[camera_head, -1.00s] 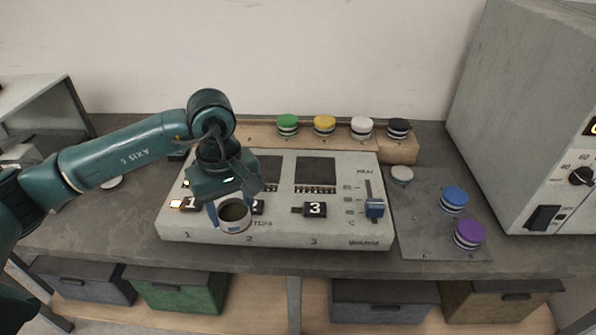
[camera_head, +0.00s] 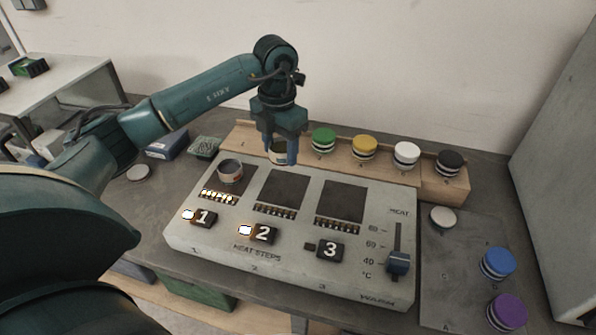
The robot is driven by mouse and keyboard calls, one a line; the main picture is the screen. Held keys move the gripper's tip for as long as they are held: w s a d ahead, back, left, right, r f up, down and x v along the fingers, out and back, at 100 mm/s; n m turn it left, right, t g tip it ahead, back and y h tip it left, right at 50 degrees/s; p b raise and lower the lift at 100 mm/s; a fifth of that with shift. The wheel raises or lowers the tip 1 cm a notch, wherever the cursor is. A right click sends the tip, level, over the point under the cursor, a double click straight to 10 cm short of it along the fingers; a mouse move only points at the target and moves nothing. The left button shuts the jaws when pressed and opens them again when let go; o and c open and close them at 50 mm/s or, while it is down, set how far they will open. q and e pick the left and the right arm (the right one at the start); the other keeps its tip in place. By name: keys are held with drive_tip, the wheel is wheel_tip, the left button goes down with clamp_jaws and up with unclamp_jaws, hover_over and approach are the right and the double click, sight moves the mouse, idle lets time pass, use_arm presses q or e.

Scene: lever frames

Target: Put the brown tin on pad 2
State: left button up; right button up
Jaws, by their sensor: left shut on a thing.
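My left gripper (camera_head: 282,155) points down behind the top edge of pad 2 (camera_head: 285,190), with its fingers shut on a tin (camera_head: 279,156). The tin's visible side looks tan-brown, so I take it as the brown tin; the fingers hide much of it. Pad 2 is a bare dark square in the middle of the grey heating panel. I cannot tell the tin's exact height above the panel. My right gripper is not in view.
Pad 3 (camera_head: 341,201) is bare. Switches 1 (camera_head: 203,218) and 2 (camera_head: 262,234) have lit lamps. A wooden rack (camera_head: 434,184) behind holds green, yellow, white and black lidded pots.

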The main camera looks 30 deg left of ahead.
use_arm(q)
drive_tip(key=shift+w+a, duration=0.1)
drive_tip(key=shift+w, duration=0.1)
drive_tip(key=p, duration=0.1)
hover_over(282, 190)
wheel_tip(282, 190, down, 6)
wheel_tip(282, 190, down, 4)
drive_tip(key=shift+r, duration=0.15)
drive_tip(key=shift+f, duration=0.25)
drive_tip(key=o, duration=1)
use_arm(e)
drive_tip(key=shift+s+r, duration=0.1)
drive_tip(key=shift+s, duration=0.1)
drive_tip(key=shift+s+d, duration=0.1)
